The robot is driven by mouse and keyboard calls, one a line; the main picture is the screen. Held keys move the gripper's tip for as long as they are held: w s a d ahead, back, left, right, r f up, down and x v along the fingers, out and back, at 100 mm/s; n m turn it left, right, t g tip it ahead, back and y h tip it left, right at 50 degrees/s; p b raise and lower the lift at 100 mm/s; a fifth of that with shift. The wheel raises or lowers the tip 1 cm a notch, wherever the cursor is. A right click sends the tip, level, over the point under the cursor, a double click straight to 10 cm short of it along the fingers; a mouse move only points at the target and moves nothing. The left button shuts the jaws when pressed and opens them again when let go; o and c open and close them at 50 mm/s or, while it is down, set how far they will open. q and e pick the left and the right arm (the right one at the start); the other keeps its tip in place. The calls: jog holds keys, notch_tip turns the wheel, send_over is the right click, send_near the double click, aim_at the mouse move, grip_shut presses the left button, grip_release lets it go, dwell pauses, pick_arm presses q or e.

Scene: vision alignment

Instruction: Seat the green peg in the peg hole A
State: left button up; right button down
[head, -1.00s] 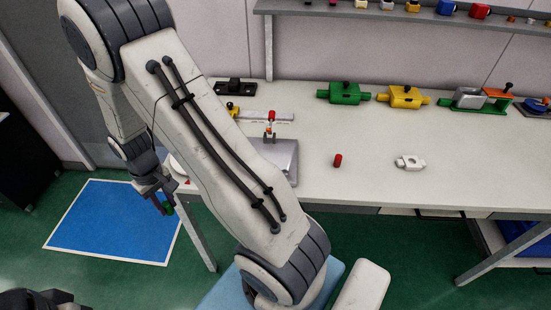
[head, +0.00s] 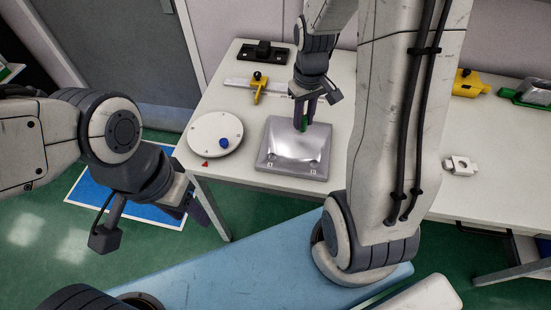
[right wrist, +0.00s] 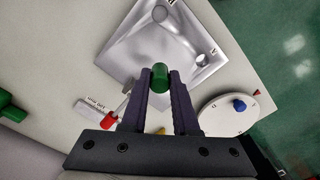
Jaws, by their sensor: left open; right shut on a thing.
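The green peg (head: 302,123) is held by my right gripper (head: 303,118) over the silver metal block (head: 290,165). In the right wrist view the green peg (right wrist: 160,76) sits between the two fingertips (right wrist: 160,82), over the block's near part. I cannot tell whether the peg touches the block. My left gripper (head: 193,208) is open and empty, off the table's left front edge.
A white round plate (head: 207,127) with a blue knob (head: 224,143) stands left of the block. A yellow clamp (head: 259,84) and a black fixture (head: 264,53) lie behind. A white part (head: 461,166) lies at the right. My right arm hides the table's middle.

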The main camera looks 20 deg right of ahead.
jog(key=a+f, duration=0.1)
jog(key=a, duration=0.2)
jog(key=a+f+p, duration=0.1)
jog(key=a+f, duration=0.2)
jog(key=a, duration=0.2)
jog(key=shift+a+f, duration=0.3)
jog(key=shift+f, duration=0.1)
notch_tip(320, 180, down, 4)
jog(key=shift+a+r+p, duration=0.1)
jog(key=shift+p, duration=0.45)
jog(key=shift+f, duration=0.2)
